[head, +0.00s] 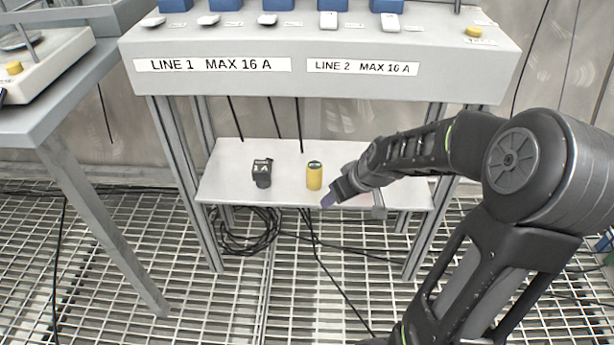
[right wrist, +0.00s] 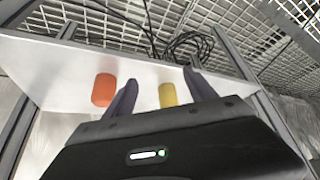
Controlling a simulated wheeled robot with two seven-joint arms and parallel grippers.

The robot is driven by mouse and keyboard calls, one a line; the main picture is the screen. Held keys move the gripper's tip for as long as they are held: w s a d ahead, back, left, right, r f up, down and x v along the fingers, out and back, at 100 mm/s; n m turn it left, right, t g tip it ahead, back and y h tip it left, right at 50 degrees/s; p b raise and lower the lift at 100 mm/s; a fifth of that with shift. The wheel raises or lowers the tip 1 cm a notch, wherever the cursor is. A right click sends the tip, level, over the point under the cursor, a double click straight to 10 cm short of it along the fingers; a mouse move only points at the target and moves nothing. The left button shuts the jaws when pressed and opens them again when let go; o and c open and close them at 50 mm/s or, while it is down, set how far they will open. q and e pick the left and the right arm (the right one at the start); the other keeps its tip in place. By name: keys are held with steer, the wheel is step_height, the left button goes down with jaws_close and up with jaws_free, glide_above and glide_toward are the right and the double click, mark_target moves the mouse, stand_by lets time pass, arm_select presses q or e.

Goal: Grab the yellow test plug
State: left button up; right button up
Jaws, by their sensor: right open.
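The yellow test plug (head: 314,176) is a short upright yellow cylinder with a dark top, standing on the white lower shelf (head: 225,185). My right gripper (head: 331,199) is just right of it and near the shelf's front edge in the head view. In the right wrist view the yellow plug (right wrist: 168,95) shows between the two dark fingers of my open right gripper (right wrist: 162,78). I cannot tell how much gap is left between plug and fingers; nothing is held. My left gripper is not in view.
An orange cylinder (right wrist: 104,90) stands left of the fingers in the right wrist view. A black plug-like device (head: 262,172) stands on the shelf left of the yellow plug. The panel labelled LINE 1 and LINE 2 (head: 300,85) overhangs the shelf.

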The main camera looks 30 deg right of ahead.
mark_target(314, 166)
steer(key=shift+w, duration=0.1)
steer(key=w, duration=0.3)
steer(key=w+b, duration=0.1)
steer(key=w, duration=0.5)
steer(key=shift+d, duration=0.25)
steer(key=shift+w+f+b, duration=0.1)
steer(key=shift+w+b, duration=0.2)
steer(key=shift+w, duration=0.05)
steer(key=shift+w+f+b, duration=0.2)
steer(key=shift+w+b, duration=0.2)
steer(key=shift+w, duration=0.85)
steer(key=shift+b+x, duration=0.4)
steer(key=shift+x, duration=0.85)
steer(key=shift+d, duration=0.1)
jaws_close()
